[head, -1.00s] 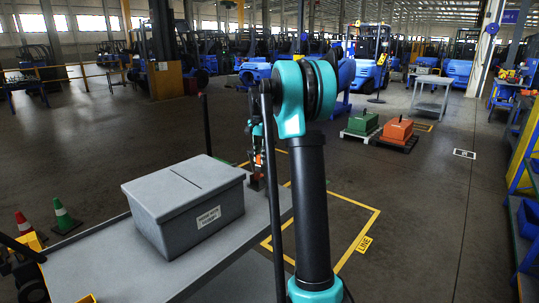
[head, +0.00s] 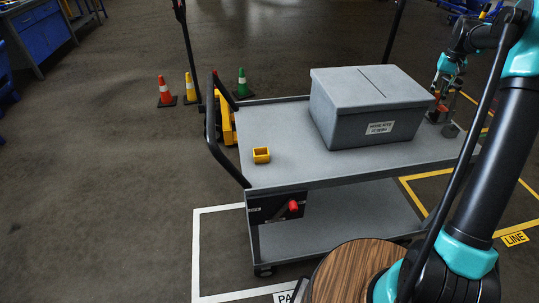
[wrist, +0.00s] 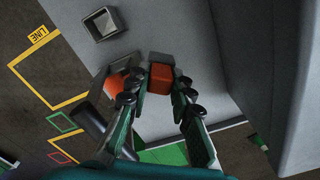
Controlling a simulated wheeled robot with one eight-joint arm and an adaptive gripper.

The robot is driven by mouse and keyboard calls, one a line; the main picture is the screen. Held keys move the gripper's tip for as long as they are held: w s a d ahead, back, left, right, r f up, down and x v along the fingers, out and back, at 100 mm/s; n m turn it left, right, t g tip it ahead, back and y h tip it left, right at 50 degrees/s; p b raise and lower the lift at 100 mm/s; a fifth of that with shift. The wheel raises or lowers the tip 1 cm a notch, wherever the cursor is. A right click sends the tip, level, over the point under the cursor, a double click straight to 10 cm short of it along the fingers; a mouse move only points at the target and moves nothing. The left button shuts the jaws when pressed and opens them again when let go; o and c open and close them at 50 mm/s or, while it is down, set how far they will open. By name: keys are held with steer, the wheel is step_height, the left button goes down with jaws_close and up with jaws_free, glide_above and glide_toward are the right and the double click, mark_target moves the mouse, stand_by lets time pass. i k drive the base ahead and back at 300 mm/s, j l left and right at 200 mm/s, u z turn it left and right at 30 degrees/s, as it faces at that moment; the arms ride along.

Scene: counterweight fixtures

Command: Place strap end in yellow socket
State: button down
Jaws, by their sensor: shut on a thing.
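The yellow socket (head: 261,155) is a small open block on the left part of the cart's grey top in the head view. My gripper (head: 440,90) is at the far right end of the cart, past the grey box. In the wrist view its fingers (wrist: 160,88) are closed around an orange block (wrist: 161,76), which looks like the strap end. The yellow socket is not in the wrist view. Whether the strap end is clear of the surface below it is hard to tell.
A large grey lidded box (head: 370,105) stands on the cart (head: 290,172) between my gripper and the yellow socket. A grey square socket (wrist: 103,22) and another orange piece (wrist: 117,82) show in the wrist view. Cones (head: 166,92) stand on the floor behind.

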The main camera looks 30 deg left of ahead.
mark_target(261, 158)
steer(key=k+j+z, duration=0.4)
steer(key=k+j, duration=0.25)
steer(key=k+j+z, duration=0.45)
steer(key=k+j, duration=0.25)
steer(key=k+j+u, duration=0.2)
steer(key=j+u, duration=0.4)
steer(key=i+l+u, duration=0.25)
steer(key=i+j, duration=0.1)
